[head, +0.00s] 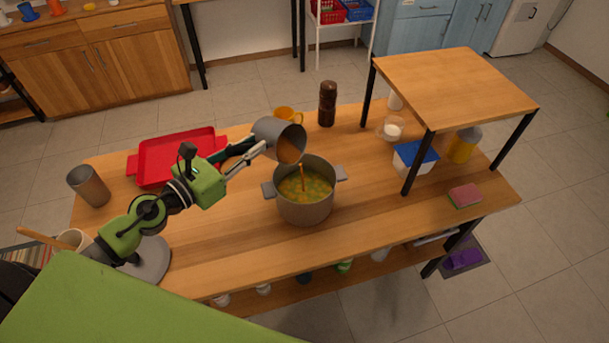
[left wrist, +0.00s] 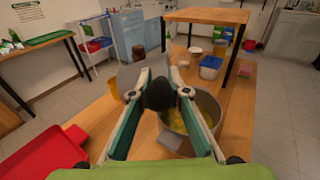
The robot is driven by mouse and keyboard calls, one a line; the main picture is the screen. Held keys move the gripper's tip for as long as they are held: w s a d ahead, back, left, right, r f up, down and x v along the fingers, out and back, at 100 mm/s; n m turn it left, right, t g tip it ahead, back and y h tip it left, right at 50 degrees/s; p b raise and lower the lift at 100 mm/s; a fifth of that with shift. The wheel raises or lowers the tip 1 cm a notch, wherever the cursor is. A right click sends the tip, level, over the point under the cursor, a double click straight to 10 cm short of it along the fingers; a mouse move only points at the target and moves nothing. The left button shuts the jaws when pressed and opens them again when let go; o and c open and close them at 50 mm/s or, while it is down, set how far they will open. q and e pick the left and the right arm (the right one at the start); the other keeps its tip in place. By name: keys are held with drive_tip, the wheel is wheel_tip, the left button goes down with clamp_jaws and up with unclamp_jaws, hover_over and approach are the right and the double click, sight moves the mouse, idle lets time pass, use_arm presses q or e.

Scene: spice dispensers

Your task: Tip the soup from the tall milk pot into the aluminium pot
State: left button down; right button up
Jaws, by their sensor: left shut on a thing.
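The tall milk pot (head: 272,131), a plain grey pot, is held in the air and tilted, its mouth facing down to the right. Something orange-brown shows inside its mouth. A thin orange-brown stream runs from its lip into the aluminium pot (head: 304,213). That wide grey pot with two side handles stands upright on the table and holds yellow-green soup (head: 318,187) with pieces in it. My left gripper (head: 262,147) is shut on the milk pot, at its black handle (left wrist: 160,94) in the left wrist view. My right gripper is not in view.
On the wooden table, a red tray (head: 150,163) and a grey cup (head: 88,186) are left, an orange mug (head: 289,114) and dark brown grinder (head: 327,104) behind. A raised wooden shelf (head: 455,82) stands right, by a blue-lidded box (head: 414,158) and a sponge (head: 465,195). The front right is clear.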

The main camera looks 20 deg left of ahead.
use_arm(q)
drive_tip(key=shift+d+r, duration=0.1)
drive_tip(key=shift+d, duration=0.05)
drive_tip(key=shift+s+d, duration=0.15)
drive_tip(key=shift+d, duration=0.15)
drive_tip(key=shift+s+d+m+p, duration=0.1)
drive_tip(key=shift+d+m+p, duration=0.15)
drive_tip(key=shift+m+p, duration=0.1)
drive_tip(key=shift+s+d+f, duration=0.15)
drive_tip(key=shift+d+f, duration=0.15)
drive_tip(key=shift+d, duration=0.05)
drive_tip(key=shift+d+m, duration=0.1)
drive_tip(key=shift+m, duration=0.15)
drive_tip(key=shift+s+d+r+m+y+p, duration=0.15)
drive_tip(key=shift+s+d+m+p, duration=0.1)
drive_tip(key=shift+d+m+p, duration=0.3)
drive_tip(key=shift+s+d+f+m+y+p, duration=0.15)
drive_tip(key=shift+s+d+m+p, duration=0.15)
drive_tip(key=shift+d+p, duration=0.35)
